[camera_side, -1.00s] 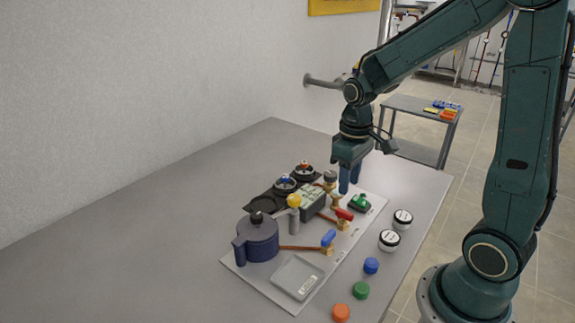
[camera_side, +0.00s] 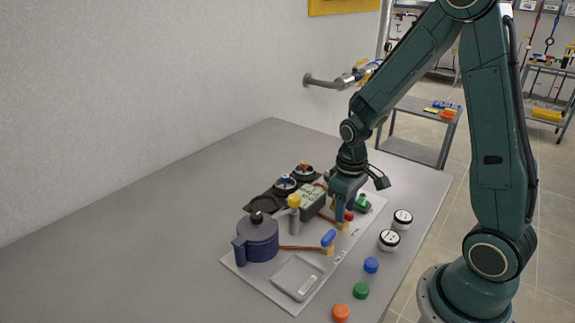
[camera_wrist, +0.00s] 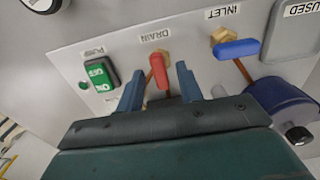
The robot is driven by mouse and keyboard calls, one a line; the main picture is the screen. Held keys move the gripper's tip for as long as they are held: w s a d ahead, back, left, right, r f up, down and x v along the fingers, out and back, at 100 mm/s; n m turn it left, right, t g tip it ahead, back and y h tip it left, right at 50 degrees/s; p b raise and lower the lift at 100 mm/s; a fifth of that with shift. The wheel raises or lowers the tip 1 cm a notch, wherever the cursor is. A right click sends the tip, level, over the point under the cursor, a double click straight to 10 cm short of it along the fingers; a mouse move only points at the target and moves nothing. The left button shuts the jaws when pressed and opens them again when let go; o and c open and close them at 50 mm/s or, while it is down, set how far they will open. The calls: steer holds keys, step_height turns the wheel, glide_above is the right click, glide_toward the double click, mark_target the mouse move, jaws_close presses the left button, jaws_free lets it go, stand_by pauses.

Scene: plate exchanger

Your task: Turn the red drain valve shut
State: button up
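The red drain valve handle (camera_wrist: 159,74) sits under the "DRAIN" label in the wrist view. It points down the picture toward my gripper, roughly along its copper pipe. My gripper (camera_wrist: 160,78) is open, with one blue-grey finger on each side of the handle. Gaps show between the handle and both fingers; I cannot tell how deep the fingers reach around it. In the side view my gripper (camera_side: 340,212) is low over the panel, and only a bit of the red handle (camera_side: 349,215) shows beside the fingers.
The blue inlet valve handle (camera_wrist: 238,49) is close on the right in the wrist view, and the green pump switch (camera_wrist: 100,78) is on the left. A dark blue pot (camera_side: 258,240) and grey tray (camera_side: 296,278) share the panel. Several coloured caps line the table's right side.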

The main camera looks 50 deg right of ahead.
jaws_close()
